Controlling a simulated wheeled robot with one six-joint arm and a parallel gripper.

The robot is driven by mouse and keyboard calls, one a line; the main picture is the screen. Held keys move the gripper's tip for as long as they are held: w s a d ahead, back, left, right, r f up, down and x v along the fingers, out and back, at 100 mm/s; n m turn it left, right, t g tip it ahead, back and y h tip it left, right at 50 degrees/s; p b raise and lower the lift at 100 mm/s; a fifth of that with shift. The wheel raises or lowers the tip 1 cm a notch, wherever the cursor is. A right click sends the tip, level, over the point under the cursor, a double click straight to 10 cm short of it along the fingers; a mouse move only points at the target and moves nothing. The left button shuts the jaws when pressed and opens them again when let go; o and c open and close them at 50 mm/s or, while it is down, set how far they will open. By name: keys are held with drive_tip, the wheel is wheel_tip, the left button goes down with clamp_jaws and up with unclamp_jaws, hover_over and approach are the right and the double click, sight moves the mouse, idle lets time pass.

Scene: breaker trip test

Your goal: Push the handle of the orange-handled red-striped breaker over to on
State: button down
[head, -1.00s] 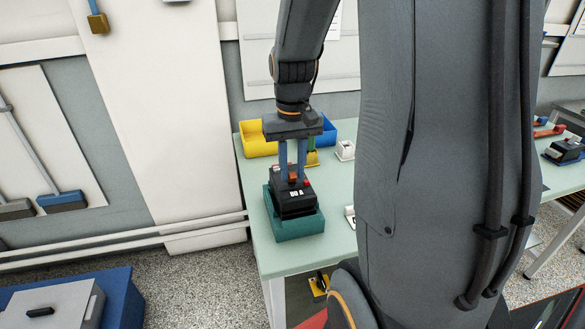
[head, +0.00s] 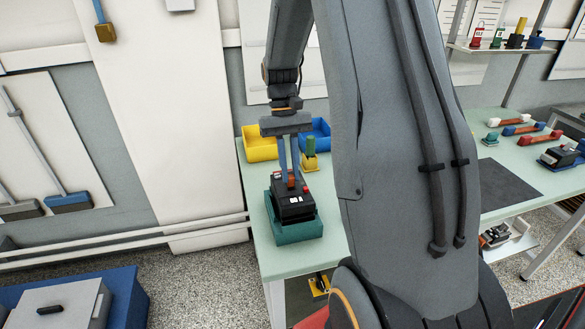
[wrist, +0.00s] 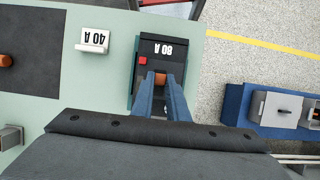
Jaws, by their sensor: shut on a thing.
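The black breaker (head: 294,210) sits in a teal holder (head: 297,233) near the left end of the pale green table. It also shows in the wrist view (wrist: 174,47), with an 80 A label and a small red mark beside the handle. Its orange handle (head: 291,182) is between the fingertips of my gripper (head: 289,178), which reaches down from above with blue fingers. In the wrist view the orange handle (wrist: 160,78) shows between the fingertips, and my gripper (wrist: 161,82) is shut on it. The fingers hide part of the breaker's top, and I cannot make out a full red stripe.
A yellow bin (head: 260,148) and a blue bin (head: 318,139) stand behind the breaker. A green-handled yellow item (head: 310,155) is near them. A white 40 A block (wrist: 93,41) lies beside the breaker. Another black breaker (head: 557,158) is at the far right.

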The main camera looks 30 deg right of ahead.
drive_tip(key=g, duration=0.1)
drive_tip(key=w+g, duration=0.1)
drive_tip(key=w+f+g+y, duration=0.1)
drive_tip(key=shift+w+d+g+b, duration=0.15)
drive_tip(key=shift+d+g+b, duration=0.15)
drive_tip(key=shift+d+b, duration=0.1)
drive_tip(key=g+b, duration=0.1)
drive_tip(key=w+g+b, duration=0.1)
drive_tip(key=shift+w+d+f+g+y+b, duration=0.1)
drive_tip(key=shift+w+f+g+y+b, duration=0.05)
drive_tip(key=shift+f+g+y+b, duration=0.2)
drive_tip(key=shift+w+d+f+g+y+b, duration=0.1)
drive_tip(key=shift+w+g+y+b, duration=0.15)
drive_tip(key=shift+g+b, duration=0.4)
drive_tip(key=c, duration=1.7)
unclamp_jaws()
